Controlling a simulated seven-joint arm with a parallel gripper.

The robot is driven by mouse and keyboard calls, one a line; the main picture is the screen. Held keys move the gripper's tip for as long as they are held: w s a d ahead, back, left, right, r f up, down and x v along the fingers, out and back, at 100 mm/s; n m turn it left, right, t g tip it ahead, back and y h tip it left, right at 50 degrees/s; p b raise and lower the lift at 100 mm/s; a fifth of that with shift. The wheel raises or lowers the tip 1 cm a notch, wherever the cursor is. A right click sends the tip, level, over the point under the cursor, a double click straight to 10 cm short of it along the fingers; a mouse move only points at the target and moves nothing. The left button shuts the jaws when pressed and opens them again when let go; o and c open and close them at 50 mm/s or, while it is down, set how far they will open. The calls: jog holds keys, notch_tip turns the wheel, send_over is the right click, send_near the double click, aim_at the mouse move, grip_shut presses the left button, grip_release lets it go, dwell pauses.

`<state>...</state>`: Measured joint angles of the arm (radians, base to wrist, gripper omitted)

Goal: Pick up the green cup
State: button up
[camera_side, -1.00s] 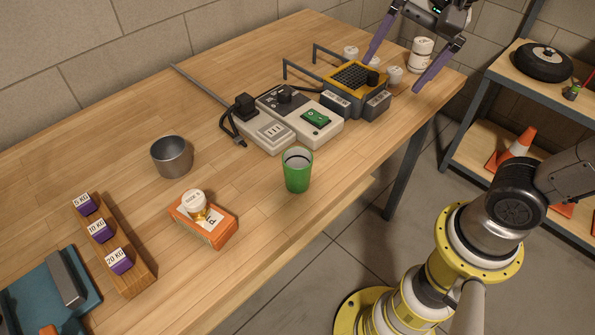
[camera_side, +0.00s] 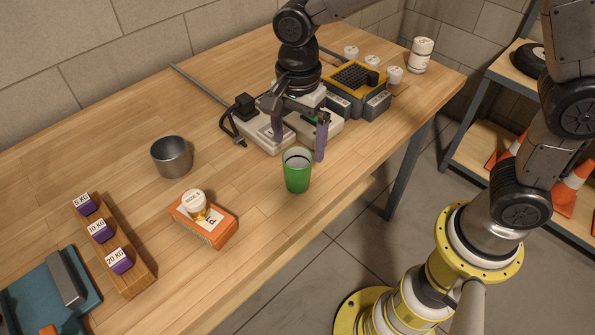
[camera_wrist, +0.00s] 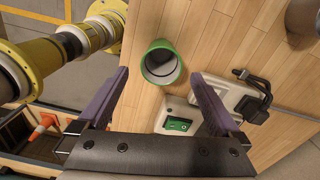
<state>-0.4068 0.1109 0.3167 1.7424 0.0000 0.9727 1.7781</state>
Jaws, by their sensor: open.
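The green cup (camera_side: 297,172) stands upright on the wooden table near its front edge. In the wrist view the cup (camera_wrist: 161,64) shows its open, empty-looking mouth, a little beyond the fingertips and between their lines. My gripper (camera_side: 299,150) has two purple fingers pointing down, spread apart and holding nothing. In the side view it is just behind and above the cup, over the front of the grey device. In the wrist view my gripper (camera_wrist: 160,75) shows both fingers wide apart.
A grey device with a green switch (camera_wrist: 178,124) lies close beside the cup. A yellow-topped unit (camera_side: 356,85) and white jars stand farther right. A metal cup (camera_side: 171,157), an orange box (camera_side: 204,220) and a weight rack (camera_side: 113,245) are to the left. Table between is clear.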

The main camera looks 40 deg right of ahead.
aim_at(298, 164)
notch_tip(298, 164, down, 7)
jog(key=shift+w+f, duration=0.1)
jog(key=shift+f, duration=0.1)
dwell(0.3)
jog(key=c, duration=1.3)
jog(key=shift+o, duration=0.2)
jog(key=shift+r, duration=0.15)
